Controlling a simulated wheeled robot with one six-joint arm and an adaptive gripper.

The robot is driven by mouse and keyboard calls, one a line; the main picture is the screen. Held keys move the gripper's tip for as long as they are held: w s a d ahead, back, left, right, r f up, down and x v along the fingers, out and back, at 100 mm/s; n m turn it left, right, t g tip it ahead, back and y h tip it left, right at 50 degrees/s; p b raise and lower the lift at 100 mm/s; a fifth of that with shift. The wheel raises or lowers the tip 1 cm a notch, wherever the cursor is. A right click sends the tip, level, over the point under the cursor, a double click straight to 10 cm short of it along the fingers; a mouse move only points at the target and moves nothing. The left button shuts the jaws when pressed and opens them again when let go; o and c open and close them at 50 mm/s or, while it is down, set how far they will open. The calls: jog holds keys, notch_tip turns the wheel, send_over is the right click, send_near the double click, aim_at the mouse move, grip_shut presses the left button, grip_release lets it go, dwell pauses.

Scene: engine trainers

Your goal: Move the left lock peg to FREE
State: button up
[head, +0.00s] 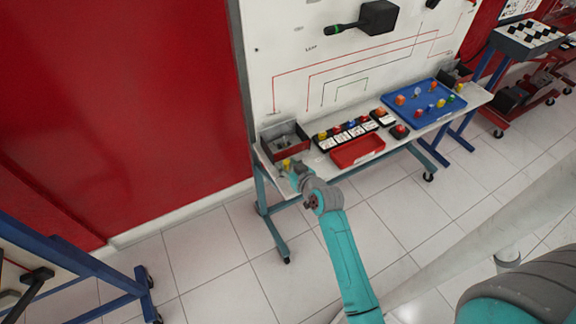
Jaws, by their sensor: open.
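My gripper (290,167) is at the left end of a white bench (468,100), close to a small yellow piece (287,162). The picture is too small to tell whether they touch. The gripper is open, but its fingers are hard to make out. I cannot tell which part is the left lock peg, and no FREE mark can be read. A black lever with a green tip (335,29) sticks out from a black box (378,17) on the upright white panel (290,50).
A grey and red box (272,143) stands behind my gripper. A row of coloured knobs (351,125), a red tray (357,150) and a blue tray (446,112) with small coloured pieces lie to the right. Blue frames stand at the lower left. Tiled floor is clear in front.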

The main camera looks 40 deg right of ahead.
aim_at(310, 161)
grip_shut()
jog(key=shift+s+d+y, duration=0.1)
jog(key=shift+d+y, duration=0.05)
jog(key=shift+y, duration=0.15)
jog(key=shift+s+d+n+t+y, duration=0.15)
jog(key=shift+s+d+n+y, duration=0.15)
jog(key=shift+d+n+y, duration=0.3)
jog(key=shift+s+d+n+t+y, duration=0.15)
jog(key=shift+s+d+n+y, duration=0.15)
jog(key=shift+d+n+y, duration=0.25)
jog(key=shift+s+d+n+y, duration=0.25)
jog(key=shift+d+n+y, duration=0.55)
jog(key=shift+n+y, duration=0.35)
jog(key=shift+s+d+n+y, duration=0.2)
jog(key=shift+d+n+y, duration=0.65)
jog(key=shift+y, duration=0.35)
jog(key=shift+d+g, duration=0.4)
jog(key=shift+d, duration=0.9)
grip_release()
